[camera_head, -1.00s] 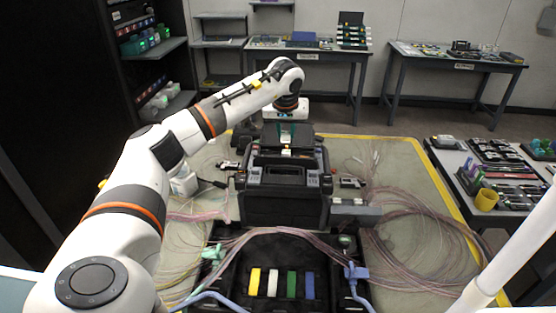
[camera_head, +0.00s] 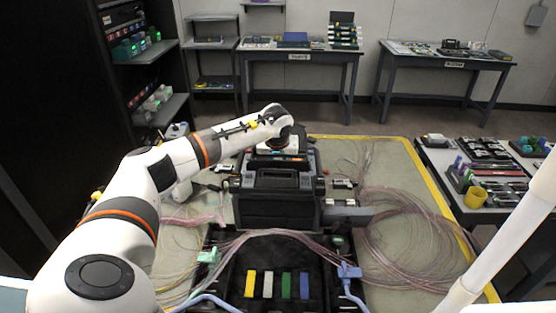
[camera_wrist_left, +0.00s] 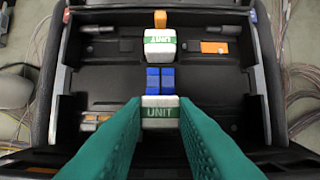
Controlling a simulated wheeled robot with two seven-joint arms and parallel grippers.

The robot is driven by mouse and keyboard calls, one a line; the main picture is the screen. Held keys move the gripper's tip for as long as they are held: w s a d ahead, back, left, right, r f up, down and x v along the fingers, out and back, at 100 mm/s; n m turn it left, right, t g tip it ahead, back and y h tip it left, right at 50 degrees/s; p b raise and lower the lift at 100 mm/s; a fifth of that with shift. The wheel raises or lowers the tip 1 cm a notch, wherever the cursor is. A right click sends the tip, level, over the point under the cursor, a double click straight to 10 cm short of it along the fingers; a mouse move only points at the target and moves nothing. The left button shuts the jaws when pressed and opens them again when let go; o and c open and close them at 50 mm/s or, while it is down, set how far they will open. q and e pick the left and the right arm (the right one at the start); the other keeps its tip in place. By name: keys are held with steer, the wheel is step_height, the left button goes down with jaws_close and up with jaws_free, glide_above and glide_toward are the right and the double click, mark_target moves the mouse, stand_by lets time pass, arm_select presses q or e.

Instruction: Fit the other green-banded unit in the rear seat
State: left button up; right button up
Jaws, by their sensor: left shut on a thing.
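My left gripper (camera_wrist_left: 160,106) has green fingers and is shut on a white unit with a green band (camera_wrist_left: 160,114) marked UNIT. In the left wrist view this unit is in front of two blue blocks (camera_wrist_left: 160,79) inside the open black splicer (camera_head: 282,205). I cannot tell whether it touches the bed below. Another green-banded white unit (camera_wrist_left: 160,47) sits beyond the blue blocks, its lettering upside down, with an orange piece (camera_wrist_left: 160,19) behind it. In the head view my left wrist is over the splicer and hides its inside. My right gripper is out of view.
A black tray in front of the splicer holds yellow (camera_head: 251,284), white, green (camera_head: 285,285) and blue bars. Loose fibre coils (camera_head: 415,235) lie on the mat to the right. The splicer's side walls (camera_wrist_left: 262,75) flank my fingers.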

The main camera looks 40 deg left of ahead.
arm_select(q)
steer(key=shift+f, duration=0.35)
steer(key=o, duration=1)
steer(key=shift+c, duration=0.2)
steer(key=shift+r, duration=0.4)
steer(key=b+v, duration=0.2)
steer(key=v, duration=1)
